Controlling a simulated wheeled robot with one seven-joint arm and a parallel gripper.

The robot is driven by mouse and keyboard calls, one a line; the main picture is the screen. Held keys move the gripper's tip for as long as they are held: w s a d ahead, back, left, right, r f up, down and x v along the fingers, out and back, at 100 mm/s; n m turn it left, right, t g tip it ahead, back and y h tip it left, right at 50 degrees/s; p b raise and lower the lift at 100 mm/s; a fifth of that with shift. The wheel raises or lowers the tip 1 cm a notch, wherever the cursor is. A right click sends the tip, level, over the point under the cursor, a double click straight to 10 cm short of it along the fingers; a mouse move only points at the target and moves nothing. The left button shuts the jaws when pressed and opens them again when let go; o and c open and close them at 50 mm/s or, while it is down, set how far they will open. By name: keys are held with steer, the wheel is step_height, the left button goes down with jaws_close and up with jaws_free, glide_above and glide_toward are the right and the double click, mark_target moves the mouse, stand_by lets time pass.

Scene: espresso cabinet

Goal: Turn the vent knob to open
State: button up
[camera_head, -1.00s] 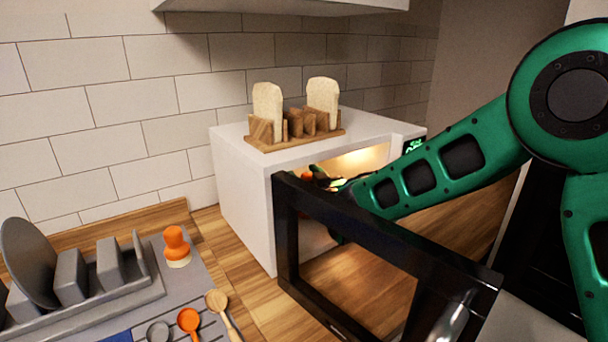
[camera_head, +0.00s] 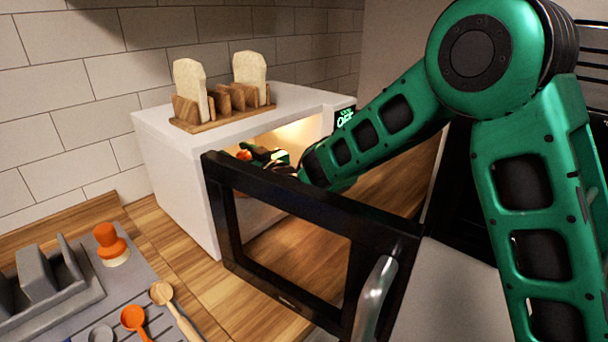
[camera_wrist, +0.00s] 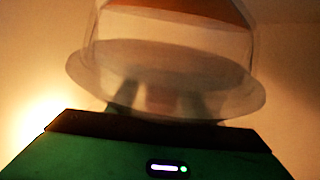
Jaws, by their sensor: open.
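A clear domed cover (camera_wrist: 170,70) with a wide rim fills the upper middle of the wrist view. An orange part (camera_wrist: 185,10), apparently the vent knob, is at its top, cut off by the frame edge. In the head view a small orange spot (camera_head: 243,154) shows inside the lit microwave (camera_head: 175,175), mostly hidden by my gripper and the door frame. My gripper (camera_head: 262,155) is inside the microwave, open, close to the orange part. In the wrist view its fingers are blurred behind the cover. I cannot tell whether they touch the knob.
The microwave's black door (camera_head: 310,225) stands open in front of my forearm. A toast rack (camera_head: 225,110) with bread slices is on top. A grey mat (camera_head: 80,300) with a dish rack, spoons and an orange stopper (camera_head: 110,245) lies at the left.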

steer(key=shift+n+g+y, duration=0.4)
steer(key=shift+n, duration=0.1)
